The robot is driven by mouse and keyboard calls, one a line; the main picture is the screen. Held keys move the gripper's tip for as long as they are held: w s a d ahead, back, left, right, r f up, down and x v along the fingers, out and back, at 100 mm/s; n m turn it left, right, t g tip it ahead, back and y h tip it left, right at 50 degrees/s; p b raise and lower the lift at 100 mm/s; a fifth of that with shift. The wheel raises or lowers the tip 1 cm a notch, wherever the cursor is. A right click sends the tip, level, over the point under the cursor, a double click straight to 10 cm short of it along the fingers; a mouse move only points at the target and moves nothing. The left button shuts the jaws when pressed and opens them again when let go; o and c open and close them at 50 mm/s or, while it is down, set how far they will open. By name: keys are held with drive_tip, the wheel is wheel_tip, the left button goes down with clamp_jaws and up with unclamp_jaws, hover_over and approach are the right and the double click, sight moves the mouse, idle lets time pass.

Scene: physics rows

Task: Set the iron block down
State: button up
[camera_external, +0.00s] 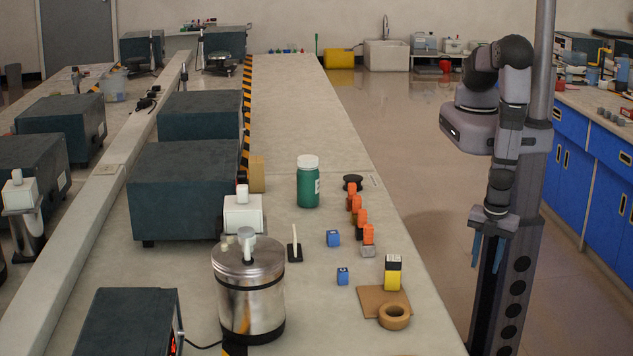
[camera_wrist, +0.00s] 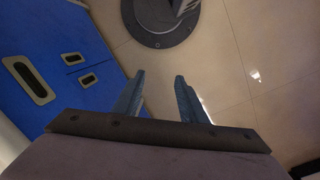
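My gripper (camera_external: 488,252) hangs beside the bench on the right, over the floor, with its blue fingers pointing down. In the wrist view its fingers (camera_wrist: 160,80) stand apart with nothing between them. No block is plainly marked as iron. A yellow block with a black and white top (camera_external: 392,275) stands on a brown board (camera_external: 370,300). My gripper is well to the right of all these.
A tape roll (camera_external: 394,316), green jar (camera_external: 308,185), black disc (camera_external: 353,182) and metal canister (camera_external: 248,290) stand nearby. Blue cabinets (camera_external: 570,160) are at right.

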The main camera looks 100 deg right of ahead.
drive_tip(key=w+a+r+m+t+y, duration=0.1)
drive_tip(key=w+a+r+t+y, duration=0.15)
drive_tip(key=w+a, duration=0.25)
drive_tip(key=m+t+y+b, duration=0.2)
drive_tip(key=m+t, duration=0.2)
drive_tip(key=t, duration=0.5)
approach(362, 224)
drive_tip(key=s+a+f, duration=0.1)
drive_tip(key=a, duration=0.1)
drive_tip(key=s+a+f, duration=0.1)
drive_tip(key=s+a, duration=0.3)
drive_tip(key=a, duration=0.1)
drive_tip(key=shift+f, duration=0.4)
drive_tip(key=w+d+m+h, duration=0.1)
drive_tip(key=w+d+r+m+t+h+b, duration=0.1)
drive_tip(key=d+m, duration=0.1)
drive_tip(key=w+d+r+m+t+h+b, duration=0.1)
drive_tip(key=m, duration=0.1)
drive_tip(key=shift+w+d, duration=0.15)
drive_tip(key=shift+d, duration=0.2)
drive_tip(key=shift+w+d+r+m+t, duration=0.15)
drive_tip(key=shift+d+r+m+t, duration=0.1)
drive_tip(key=shift+d+r+m, duration=0.15)
drive_tip(key=shift+p+x, duration=0.75)
drive_tip(key=shift+x, duration=0.9)
drive_tip(key=shift+p+x, duration=0.75)
drive_tip(key=shift+x, duration=1.3)
drive_tip(key=shift+d+f, duration=0.15)
drive_tip(key=shift+d, duration=0.05)
clamp_jaws()
